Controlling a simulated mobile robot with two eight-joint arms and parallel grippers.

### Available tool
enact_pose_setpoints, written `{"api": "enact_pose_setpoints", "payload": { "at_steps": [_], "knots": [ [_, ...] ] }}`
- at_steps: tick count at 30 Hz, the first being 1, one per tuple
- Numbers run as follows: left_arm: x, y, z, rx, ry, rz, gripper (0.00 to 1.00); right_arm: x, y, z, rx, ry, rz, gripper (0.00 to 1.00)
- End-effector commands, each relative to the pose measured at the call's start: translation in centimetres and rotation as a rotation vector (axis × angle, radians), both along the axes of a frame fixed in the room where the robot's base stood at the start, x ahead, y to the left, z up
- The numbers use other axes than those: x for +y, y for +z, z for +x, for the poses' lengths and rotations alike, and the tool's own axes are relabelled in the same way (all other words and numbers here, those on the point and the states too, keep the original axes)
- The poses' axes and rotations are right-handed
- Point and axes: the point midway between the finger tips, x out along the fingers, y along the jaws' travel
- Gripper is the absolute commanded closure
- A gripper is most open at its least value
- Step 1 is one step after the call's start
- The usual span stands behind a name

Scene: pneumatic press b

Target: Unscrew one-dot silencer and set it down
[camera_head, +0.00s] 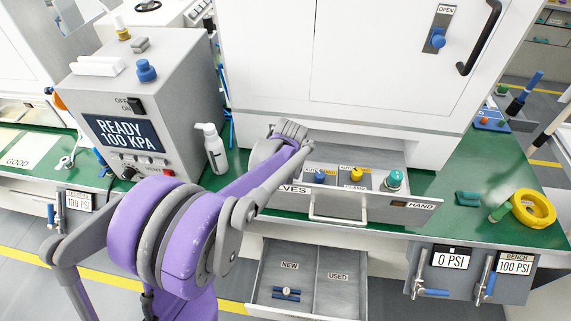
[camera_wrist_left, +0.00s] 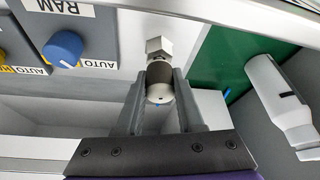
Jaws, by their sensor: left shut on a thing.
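In the left wrist view, my left gripper (camera_wrist_left: 160,88) is shut on the silencer (camera_wrist_left: 159,82), a short cylinder with a dark band and a pale round end face. A small dark mark shows on that end face. The silencer sits in line with a silver hex fitting (camera_wrist_left: 158,48) at the white wall of the valve drawer; whether its thread is still engaged cannot be told. In the head view, my purple left arm reaches to the left end of the open valve drawer (camera_head: 340,208), and its wrist hides the silencer and fingers. My right gripper is not in view.
Below, an open drawer (camera_head: 318,285) has sections marked NEW and USED; a small metal fitting (camera_head: 287,293) lies in NEW. The valve drawer holds blue, yellow and teal knobs. A white bottle (camera_head: 213,150) stands left of my wrist. Yellow tape (camera_head: 533,209) lies at the right.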

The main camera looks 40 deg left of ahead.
Motion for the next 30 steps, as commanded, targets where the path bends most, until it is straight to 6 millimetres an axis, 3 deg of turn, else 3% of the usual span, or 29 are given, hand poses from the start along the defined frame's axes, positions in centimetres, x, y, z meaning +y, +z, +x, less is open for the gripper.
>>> {"api": "enact_pose_setpoints", "payload": {
  "at_steps": [30],
  "knots": [
    [0.0,4.0,0.0,0.000,-0.001,0.000,0.94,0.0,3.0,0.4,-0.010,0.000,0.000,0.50]
  ]
}}
